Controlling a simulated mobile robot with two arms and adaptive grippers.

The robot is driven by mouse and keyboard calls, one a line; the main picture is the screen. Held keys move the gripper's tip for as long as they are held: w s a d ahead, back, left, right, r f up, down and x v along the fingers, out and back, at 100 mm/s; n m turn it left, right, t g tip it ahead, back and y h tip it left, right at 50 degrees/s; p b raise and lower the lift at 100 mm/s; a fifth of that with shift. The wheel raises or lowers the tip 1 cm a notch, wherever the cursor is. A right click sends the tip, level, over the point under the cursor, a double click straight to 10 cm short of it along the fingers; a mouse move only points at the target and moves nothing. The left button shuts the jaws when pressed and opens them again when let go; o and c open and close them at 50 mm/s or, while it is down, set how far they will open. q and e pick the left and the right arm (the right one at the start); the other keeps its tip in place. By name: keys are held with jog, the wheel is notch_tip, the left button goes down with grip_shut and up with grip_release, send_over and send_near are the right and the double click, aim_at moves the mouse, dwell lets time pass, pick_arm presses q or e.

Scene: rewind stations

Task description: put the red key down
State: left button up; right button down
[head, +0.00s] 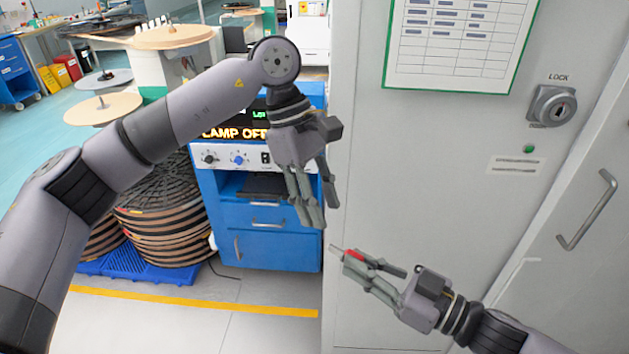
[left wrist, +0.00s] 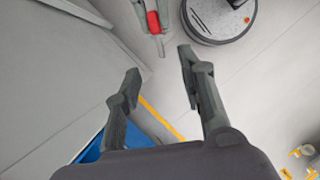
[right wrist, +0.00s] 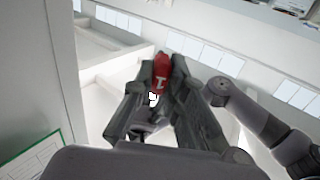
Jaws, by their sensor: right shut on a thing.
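The red key (head: 354,255) is held in my right gripper (head: 362,262), in front of the pale cabinet at the lower middle of the head view. A thin pale tip shows left of its red part. In the right wrist view the red key (right wrist: 161,72) sits between the fingers, with a light mark on it. The left wrist view also shows the red key (left wrist: 153,22) at the top. My left gripper (head: 318,199) is above and left of it. Its fingers are apart and empty in the left wrist view (left wrist: 160,68).
The pale cabinet (head: 430,180) fills the right side, with a lock (head: 555,106) labelled LOCK, a green light (head: 529,149) and a handle (head: 588,208). A blue unit (head: 270,245) reads LAMP OFF. Reels (head: 160,225) stand on a blue pallet (head: 130,266) at left.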

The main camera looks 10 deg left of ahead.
aim_at(336, 247)
pick_arm(q)
jog(key=x, duration=0.7)
jog(key=shift+s+d+f, duration=0.15)
jog(key=shift+f, duration=0.2)
jog(key=shift+c, duration=0.6)
grip_shut()
pick_arm(e)
jog(key=c, duration=1.5)
grip_release()
jog(key=shift+c, duration=0.2)
